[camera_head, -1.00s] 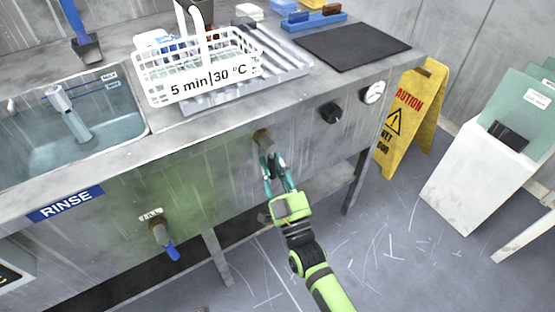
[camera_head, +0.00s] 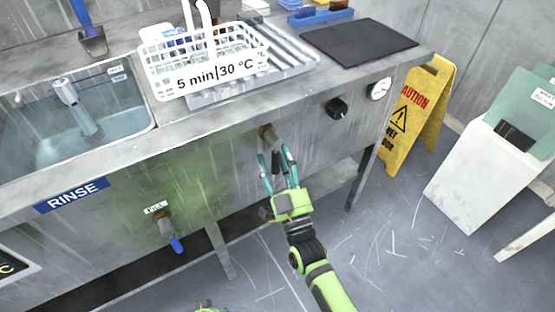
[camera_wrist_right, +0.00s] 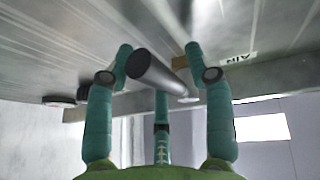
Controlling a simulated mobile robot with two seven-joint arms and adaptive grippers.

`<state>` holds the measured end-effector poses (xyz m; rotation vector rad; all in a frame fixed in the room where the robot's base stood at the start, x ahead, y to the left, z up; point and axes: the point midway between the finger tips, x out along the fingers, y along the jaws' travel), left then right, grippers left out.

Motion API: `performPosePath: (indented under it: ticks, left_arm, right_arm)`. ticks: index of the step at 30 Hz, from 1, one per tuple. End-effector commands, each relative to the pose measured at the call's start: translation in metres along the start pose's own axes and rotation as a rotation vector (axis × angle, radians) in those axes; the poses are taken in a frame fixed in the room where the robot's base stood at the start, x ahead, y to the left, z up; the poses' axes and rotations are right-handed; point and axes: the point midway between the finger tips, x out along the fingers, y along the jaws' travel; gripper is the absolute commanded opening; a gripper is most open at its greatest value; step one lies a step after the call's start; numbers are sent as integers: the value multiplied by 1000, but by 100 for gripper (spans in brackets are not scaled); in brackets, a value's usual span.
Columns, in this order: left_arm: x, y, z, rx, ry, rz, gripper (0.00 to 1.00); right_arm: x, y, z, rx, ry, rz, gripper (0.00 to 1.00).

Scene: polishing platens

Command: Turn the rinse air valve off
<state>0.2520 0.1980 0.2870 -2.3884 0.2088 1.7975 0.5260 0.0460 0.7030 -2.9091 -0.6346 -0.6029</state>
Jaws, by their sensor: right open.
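The air valve (camera_head: 268,132) with a brassy body sits on the front panel of the bench, below the white basket. Its dark handle (camera_head: 275,160) hangs roughly downward. My right gripper (camera_head: 276,156) is open, with its teal fingers spread either side of the handle. In the right wrist view the dark grey cylindrical handle (camera_wrist_right: 155,75) lies between the fingertips of the gripper (camera_wrist_right: 160,65); contact cannot be told. A small label (camera_wrist_right: 240,58), upside down there, is on the panel behind. My left gripper's fingers do not show.
A second valve with a blue handle (camera_head: 175,243) is left, below the RINSE sign (camera_head: 72,195). A black knob (camera_head: 337,108) and a gauge (camera_head: 379,89) are right. A yellow caution sign (camera_head: 415,110) and white bin (camera_head: 485,175) stand farther right. Floor in front is clear.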

Motion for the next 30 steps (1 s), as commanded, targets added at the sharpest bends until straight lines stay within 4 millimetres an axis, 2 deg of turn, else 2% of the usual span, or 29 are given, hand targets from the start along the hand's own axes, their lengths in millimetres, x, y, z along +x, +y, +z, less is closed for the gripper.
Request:
performPosePath:
  ticks: [5, 15, 19, 24, 30]
  left_arm:
    - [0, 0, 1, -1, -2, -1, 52]
    - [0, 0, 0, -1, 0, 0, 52]
    - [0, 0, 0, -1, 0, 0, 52]
    - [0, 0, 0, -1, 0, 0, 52]
    - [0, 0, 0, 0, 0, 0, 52]
  right_arm:
    - [-12, 0, 1, -1, -2, 0, 54]
    - [-82, 0, 1, 0, -5, -1, 54]
    - [-104, 0, 1, 0, -3, -1, 54]
    - [-118, 0, 0, 1, -1, 0, 54]
    - [-120, 0, 0, 0, 0, 0, 54]
